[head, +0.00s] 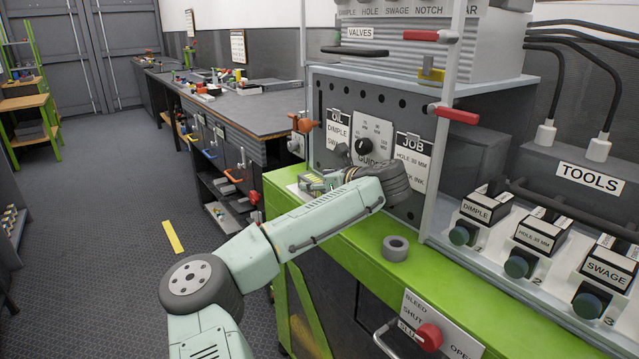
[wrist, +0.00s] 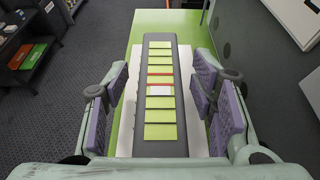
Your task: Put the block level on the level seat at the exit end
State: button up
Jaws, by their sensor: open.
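The block level (wrist: 166,146) is a long dark grey bar with lime-green windows, two thin red lines and a pale patch in its middle. It lies on a white plate (wrist: 124,141) on the green bench top. My gripper (wrist: 163,92) is open, with one purple-padded finger on each side of the bar and a gap visible on the left. In the head view the block level (head: 314,182) is small beside my wrist, and partly hidden by my arm. I cannot tell which spot is the level seat at the exit end.
A grey ring (head: 396,248) stands on the green bench (head: 350,241). The panel with dial and cards (head: 362,143) rises close behind my wrist. A grey upright post (head: 446,110) with red handles is to the right. A red knob (head: 429,336) is at the front.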

jog(key=shift+r, duration=0.1)
jog(key=shift+s+d, duration=0.2)
jog(key=b+v, duration=0.3)
jog(key=v, duration=0.7)
jog(key=shift+r, duration=0.1)
jog(key=shift+s+d+r, duration=0.25)
jog(key=shift+s+d, duration=0.05)
jog(key=shift+s, duration=0.25)
